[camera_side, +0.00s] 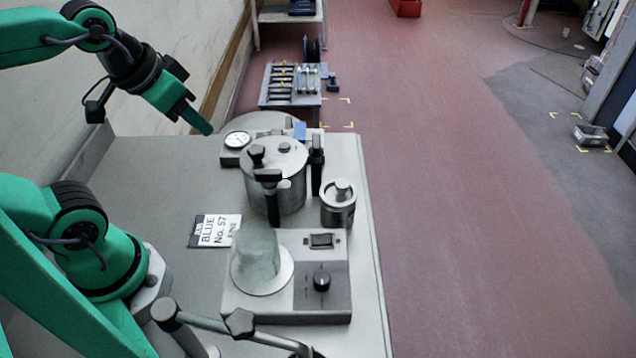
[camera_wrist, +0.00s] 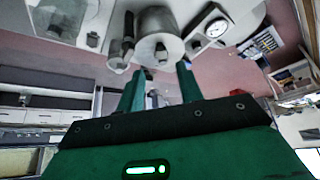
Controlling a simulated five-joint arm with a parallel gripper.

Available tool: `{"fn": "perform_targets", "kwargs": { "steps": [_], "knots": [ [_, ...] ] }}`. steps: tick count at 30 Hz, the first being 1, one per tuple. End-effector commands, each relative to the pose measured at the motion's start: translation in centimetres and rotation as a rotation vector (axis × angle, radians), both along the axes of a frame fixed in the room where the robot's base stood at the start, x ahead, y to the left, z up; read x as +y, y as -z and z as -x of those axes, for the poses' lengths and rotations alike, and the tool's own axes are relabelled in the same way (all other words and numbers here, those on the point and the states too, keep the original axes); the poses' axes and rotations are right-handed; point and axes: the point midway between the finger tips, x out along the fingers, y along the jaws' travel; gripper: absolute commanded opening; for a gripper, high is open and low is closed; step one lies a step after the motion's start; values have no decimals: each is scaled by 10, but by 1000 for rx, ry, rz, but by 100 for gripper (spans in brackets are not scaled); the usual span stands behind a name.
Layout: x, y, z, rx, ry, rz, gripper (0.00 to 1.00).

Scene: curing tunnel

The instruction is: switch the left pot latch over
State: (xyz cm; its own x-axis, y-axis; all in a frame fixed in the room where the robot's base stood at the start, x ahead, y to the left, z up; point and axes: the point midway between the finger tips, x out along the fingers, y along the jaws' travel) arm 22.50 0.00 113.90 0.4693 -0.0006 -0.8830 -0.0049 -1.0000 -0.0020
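The metal pot (camera_side: 290,198) stands on the bench with its lid on; it also shows in the wrist view (camera_wrist: 160,48). One black-handled latch (camera_side: 271,205) stands on its near side, and another (camera_side: 317,170) on its right side. I cannot tell which of them the task calls left. A dark latch (camera_wrist: 128,28) shows beside the pot in the wrist view. My gripper (camera_side: 206,129) is up and left of the pot, touching nothing. In the wrist view its two green fingers (camera_wrist: 161,68) are apart with nothing held between them.
A dial gauge (camera_side: 237,139) sits behind the pot. A small lidded metal can (camera_side: 339,206) stands to its right. In front is a hotplate unit (camera_side: 252,309) with a glass beaker (camera_side: 257,255). A label card (camera_side: 215,231) lies left. The bench's left part is clear.

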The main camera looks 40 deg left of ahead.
Motion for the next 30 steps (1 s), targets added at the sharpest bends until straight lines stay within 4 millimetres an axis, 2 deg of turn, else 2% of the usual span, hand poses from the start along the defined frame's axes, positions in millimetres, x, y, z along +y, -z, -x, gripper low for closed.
{"fn": "perform_targets", "kwargs": {
  "steps": [11,24,30],
  "knots": [
    [-14,1,-20,116,169,-54,36],
    [-53,16,-62,352,561,-154,36],
    [-69,26,-76,429,702,-181,36]
  ]
}}
